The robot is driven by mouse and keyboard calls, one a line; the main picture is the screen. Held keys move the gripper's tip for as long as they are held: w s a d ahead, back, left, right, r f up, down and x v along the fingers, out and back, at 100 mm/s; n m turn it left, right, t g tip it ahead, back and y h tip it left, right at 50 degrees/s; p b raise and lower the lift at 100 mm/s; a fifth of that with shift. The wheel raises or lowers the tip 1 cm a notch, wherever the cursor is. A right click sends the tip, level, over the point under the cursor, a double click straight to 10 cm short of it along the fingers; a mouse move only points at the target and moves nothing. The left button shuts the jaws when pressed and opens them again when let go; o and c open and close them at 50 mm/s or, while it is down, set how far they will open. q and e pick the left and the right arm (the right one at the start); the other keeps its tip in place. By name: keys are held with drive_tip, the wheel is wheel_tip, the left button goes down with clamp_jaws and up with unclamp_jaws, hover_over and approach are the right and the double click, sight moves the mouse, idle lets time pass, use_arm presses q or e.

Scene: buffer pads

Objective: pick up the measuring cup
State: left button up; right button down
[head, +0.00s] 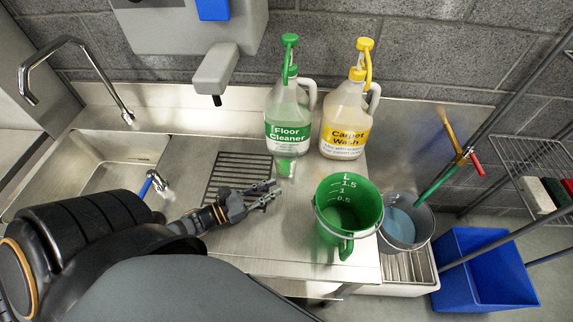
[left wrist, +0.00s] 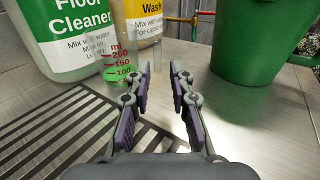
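The measuring cup (head: 286,166) is small and clear, with a green lower part. It stands on the steel counter in front of the floor cleaner jug (head: 288,118). My left gripper (head: 270,194) is low over the counter, just short of the cup. In the left wrist view its fingers (left wrist: 160,75) are apart with nothing between them. My right gripper is not in view.
A carpet wash jug (head: 344,120) stands right of the cleaner. A green measuring bucket (head: 350,215) is close on the gripper's right, with a grey bucket (head: 407,222) beyond. A drain grate (head: 235,175) and sink (head: 100,165) lie left.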

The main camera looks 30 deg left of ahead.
sight(293, 176)
use_arm(q)
drive_tip(key=x, duration=0.3)
drive_tip(key=shift+w+a+f+b, duration=0.1)
drive_tip(key=shift+a+f+b, duration=0.05)
drive_tip(key=shift+b, duration=0.15)
drive_tip(key=shift+b+x, duration=0.4)
drive_tip(key=shift+x, duration=2.2)
clamp_jaws()
drive_tip(key=shift+r, duration=0.25)
